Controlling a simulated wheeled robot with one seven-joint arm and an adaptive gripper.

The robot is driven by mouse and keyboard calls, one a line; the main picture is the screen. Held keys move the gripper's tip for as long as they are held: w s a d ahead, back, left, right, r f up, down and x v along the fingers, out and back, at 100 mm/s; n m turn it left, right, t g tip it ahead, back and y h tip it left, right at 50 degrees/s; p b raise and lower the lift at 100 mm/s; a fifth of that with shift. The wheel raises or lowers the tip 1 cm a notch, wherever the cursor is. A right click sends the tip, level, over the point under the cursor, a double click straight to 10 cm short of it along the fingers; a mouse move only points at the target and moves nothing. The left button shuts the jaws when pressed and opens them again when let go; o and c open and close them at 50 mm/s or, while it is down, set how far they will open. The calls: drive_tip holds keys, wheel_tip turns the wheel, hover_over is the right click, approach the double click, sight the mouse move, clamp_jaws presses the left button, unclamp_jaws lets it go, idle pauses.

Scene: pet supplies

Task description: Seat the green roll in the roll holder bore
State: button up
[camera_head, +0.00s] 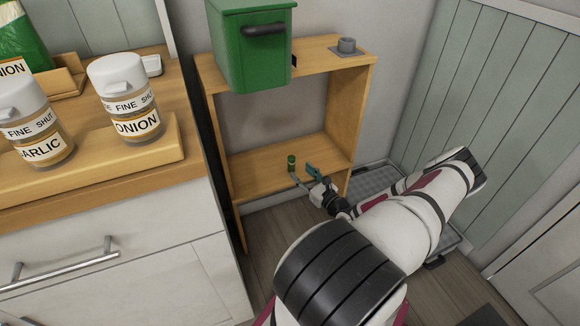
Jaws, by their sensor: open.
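The small green roll (291,162) stands upright on the lower shelf board of the wooden shelf unit. My gripper (303,173) reaches in over that board from the front right, with its fingers spread open. The roll is just beyond the left fingertip; I cannot tell whether they touch. Nothing shows between the fingers. The grey roll holder (346,46), a short round cup on a square base, sits at the right end of the unit's top. Its bore faces up, but its inside is too small to make out.
A counter (170,166) with spice jars (128,100) is at left. A grey tray (377,178) lies on the floor at right. The lower shelf is otherwise mostly clear.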

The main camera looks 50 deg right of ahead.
sight(294, 164)
drive_tip(key=shift+b+x, duration=1.3)
drive_tip(key=shift+x, duration=2.45)
drive_tip(key=shift+d+r, duration=0.1)
drive_tip(key=shift+d, duration=0.05)
clamp_jaws()
